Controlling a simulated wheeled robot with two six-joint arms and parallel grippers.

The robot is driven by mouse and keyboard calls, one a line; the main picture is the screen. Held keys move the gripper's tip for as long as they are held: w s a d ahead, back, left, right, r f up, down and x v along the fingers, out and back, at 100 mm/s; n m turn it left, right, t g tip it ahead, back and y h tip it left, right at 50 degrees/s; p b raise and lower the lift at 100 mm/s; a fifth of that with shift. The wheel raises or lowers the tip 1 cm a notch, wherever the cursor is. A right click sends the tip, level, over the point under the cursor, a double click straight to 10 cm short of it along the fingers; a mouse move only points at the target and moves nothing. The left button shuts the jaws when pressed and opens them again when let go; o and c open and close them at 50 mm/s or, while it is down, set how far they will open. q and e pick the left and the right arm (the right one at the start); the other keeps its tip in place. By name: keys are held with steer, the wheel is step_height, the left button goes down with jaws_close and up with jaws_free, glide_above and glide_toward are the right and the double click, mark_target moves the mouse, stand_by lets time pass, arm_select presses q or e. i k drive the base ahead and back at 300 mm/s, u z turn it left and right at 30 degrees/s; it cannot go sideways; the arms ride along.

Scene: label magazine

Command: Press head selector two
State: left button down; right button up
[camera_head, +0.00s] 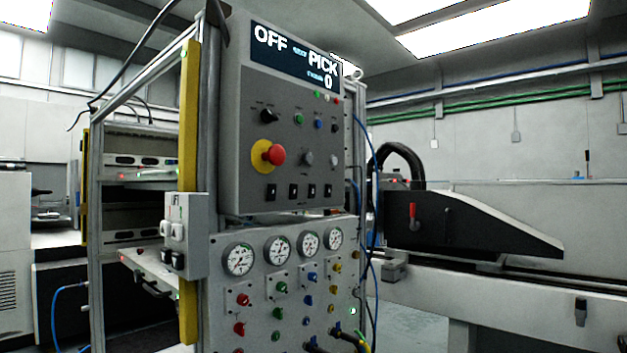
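The grey control panel (290,150) hangs on a metal frame in the middle of the view. Its display (296,62) reads OFF, PICK and 0. A row of several small black rocker switches runs along the panel's lower edge; the second from the left (293,191) may be head selector two, but the labels are too small to read. Above the row are a red mushroom button on a yellow disc (268,153), a black rotary knob (269,116), and green (299,119) and blue (318,124) buttons. Neither of my grippers is in view.
Below the panel is a plate with several round gauges (239,259) and coloured knobs (281,287). A grey switch box (186,235) sticks out beside the yellow post (188,120). A black machine with a red lever (412,215) stands at right. Blue cables hang beside the panel.

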mark_target(293, 193)
steer(key=k, duration=0.1)
steer(key=u, duration=0.8)
steer(key=i, duration=0.7)
steer(key=z, duration=1.6)
